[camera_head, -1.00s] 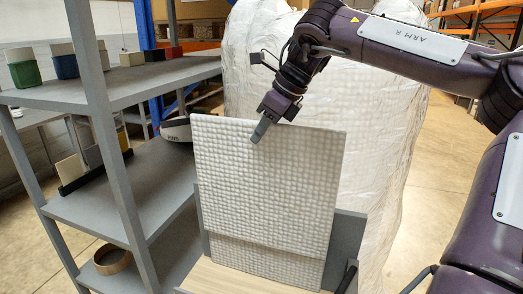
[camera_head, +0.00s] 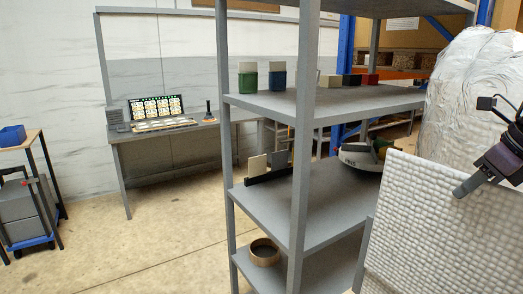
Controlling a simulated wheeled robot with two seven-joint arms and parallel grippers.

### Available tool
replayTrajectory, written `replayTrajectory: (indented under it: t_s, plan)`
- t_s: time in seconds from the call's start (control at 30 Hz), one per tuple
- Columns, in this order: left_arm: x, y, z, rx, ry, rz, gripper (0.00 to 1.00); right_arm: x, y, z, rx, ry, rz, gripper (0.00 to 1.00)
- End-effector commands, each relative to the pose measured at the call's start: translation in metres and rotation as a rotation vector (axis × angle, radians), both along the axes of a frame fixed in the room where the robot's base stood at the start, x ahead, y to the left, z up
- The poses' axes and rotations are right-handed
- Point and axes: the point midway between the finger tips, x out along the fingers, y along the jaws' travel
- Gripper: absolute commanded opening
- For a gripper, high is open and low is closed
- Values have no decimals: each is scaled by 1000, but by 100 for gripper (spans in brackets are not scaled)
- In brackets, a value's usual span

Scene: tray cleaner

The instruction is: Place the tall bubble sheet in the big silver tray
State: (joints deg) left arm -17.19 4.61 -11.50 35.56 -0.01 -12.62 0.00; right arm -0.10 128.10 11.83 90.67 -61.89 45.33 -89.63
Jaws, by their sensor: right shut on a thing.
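The tall bubble sheet (camera_head: 440,225) is a white, bumpy, upright panel at the lower right of the head view, cut off by the right and bottom edges. My right gripper (camera_head: 464,190) is shut on its top edge, with one finger showing on the near face. Behind the sheet's left side a narrow strip of a grey frame (camera_head: 362,255) shows. My left gripper is not in view. I cannot make out the big silver tray in this view.
A desk with a control panel (camera_head: 158,112) is at the back left. The floor (camera_head: 150,235) between is open.

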Motion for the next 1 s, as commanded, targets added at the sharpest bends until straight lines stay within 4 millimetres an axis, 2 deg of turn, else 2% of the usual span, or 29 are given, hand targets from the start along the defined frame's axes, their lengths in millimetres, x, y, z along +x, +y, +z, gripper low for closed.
replayTrajectory:
  t_s: [0.1,0.6,0.8,1.0]
  plan:
    - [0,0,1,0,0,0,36,-1,1,-25,6,2,2,0]
    - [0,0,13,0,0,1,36,0,1,-121,4,1,2,0]
    - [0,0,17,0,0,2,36,0,1,-146,2,0,1,0]
    - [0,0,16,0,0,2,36,0,0,-156,0,-1,1,0]
